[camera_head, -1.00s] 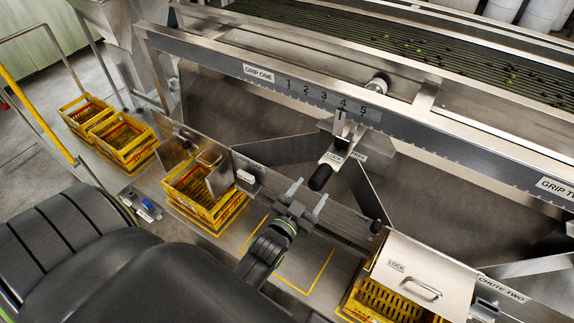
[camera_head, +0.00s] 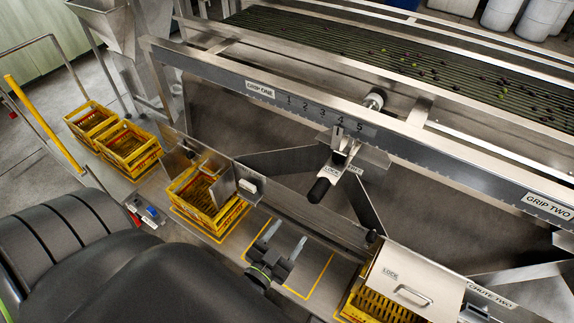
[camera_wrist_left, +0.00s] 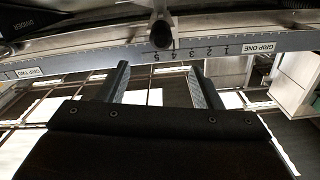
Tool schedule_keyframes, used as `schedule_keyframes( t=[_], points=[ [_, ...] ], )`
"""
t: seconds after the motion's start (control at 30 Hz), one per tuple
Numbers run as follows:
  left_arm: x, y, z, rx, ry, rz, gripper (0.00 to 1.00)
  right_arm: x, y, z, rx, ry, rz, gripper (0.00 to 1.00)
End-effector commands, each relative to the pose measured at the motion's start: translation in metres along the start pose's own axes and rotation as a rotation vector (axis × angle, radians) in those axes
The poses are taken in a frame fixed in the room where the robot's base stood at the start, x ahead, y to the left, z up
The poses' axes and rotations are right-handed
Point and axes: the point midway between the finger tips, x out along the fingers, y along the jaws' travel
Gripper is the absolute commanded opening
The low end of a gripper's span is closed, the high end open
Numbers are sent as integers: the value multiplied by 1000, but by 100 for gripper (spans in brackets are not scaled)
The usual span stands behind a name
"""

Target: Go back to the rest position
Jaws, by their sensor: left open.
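My left gripper (camera_head: 283,240) is open and empty in the head view. It is over the yellow-outlined floor area (camera_head: 318,275), between the two chute crates. In the left wrist view its two fingers (camera_wrist_left: 160,88) stand apart with nothing between them. The black-knobbed lever (camera_head: 320,188) marked LOCK hangs under the GRIP ONE scale rail (camera_head: 260,88), apart from the gripper and beyond it. The lever's round knob also shows in the left wrist view (camera_wrist_left: 161,35). My right gripper is not in view.
A yellow crate (camera_head: 237,214) stands left of the gripper under a metal flap. Another crate (camera_head: 362,303) is at lower right under a lidded chute (camera_head: 415,262). Two more crates (camera_head: 125,135) stand at far left by a yellow rail (camera_head: 40,120). The roller bed (camera_head: 450,75) carries small olives.

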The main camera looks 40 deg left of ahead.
Motion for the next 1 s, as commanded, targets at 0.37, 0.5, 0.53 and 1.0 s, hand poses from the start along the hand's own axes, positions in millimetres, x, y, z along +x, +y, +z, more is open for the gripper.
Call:
schedule_keyframes(
  t=[0.37, 0.5, 0.53, 1.0],
  points=[
    [-1, 2, 12, -4, -31, 6, 59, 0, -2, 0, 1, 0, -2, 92],
    [-12, 10, 72, -24, -195, 33, 59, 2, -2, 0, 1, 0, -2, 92],
    [-17, 12, 91, -29, -248, 41, 59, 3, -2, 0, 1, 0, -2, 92],
    [-212, 6, 344, -78, -1194, 99, 59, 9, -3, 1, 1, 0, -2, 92]
  ],
)
